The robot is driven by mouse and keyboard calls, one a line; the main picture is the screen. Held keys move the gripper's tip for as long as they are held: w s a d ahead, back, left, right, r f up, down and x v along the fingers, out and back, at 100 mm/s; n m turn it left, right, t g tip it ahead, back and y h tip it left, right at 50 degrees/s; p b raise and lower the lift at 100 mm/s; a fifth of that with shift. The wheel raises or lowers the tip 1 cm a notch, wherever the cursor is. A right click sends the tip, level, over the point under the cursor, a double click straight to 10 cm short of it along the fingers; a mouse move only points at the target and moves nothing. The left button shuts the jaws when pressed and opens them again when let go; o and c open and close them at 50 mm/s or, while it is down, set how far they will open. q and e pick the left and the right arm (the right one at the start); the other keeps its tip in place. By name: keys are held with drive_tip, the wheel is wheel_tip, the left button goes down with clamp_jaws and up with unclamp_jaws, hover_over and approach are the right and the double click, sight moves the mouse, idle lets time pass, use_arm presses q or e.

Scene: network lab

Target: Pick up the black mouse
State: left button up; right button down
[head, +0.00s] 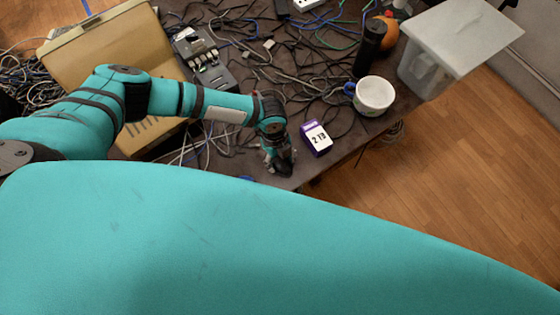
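My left gripper (279,158) points down close to the front edge of the dark table (258,167), just left of the purple box. A small black shape (284,169) shows at its fingertips. It may be the black mouse, but at this size I cannot separate it surely from the dark fingers. I cannot tell whether the fingers are open or shut, or whether they touch it. No other mouse stands out among the cables. My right gripper is not in view.
A purple box marked 2 TB (316,138) sits just right of the gripper. Behind it are a white mug (373,96), a black cylinder (369,50) and tangled cables. A beige case (105,45) and a grey device (204,57) stand left. A lidded clear bin (428,71) is right.

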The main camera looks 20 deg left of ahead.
use_arm(q)
drive_tip(key=c, duration=0.6)
drive_tip(key=shift+r, duration=0.15)
drive_tip(key=shift+c, duration=0.2)
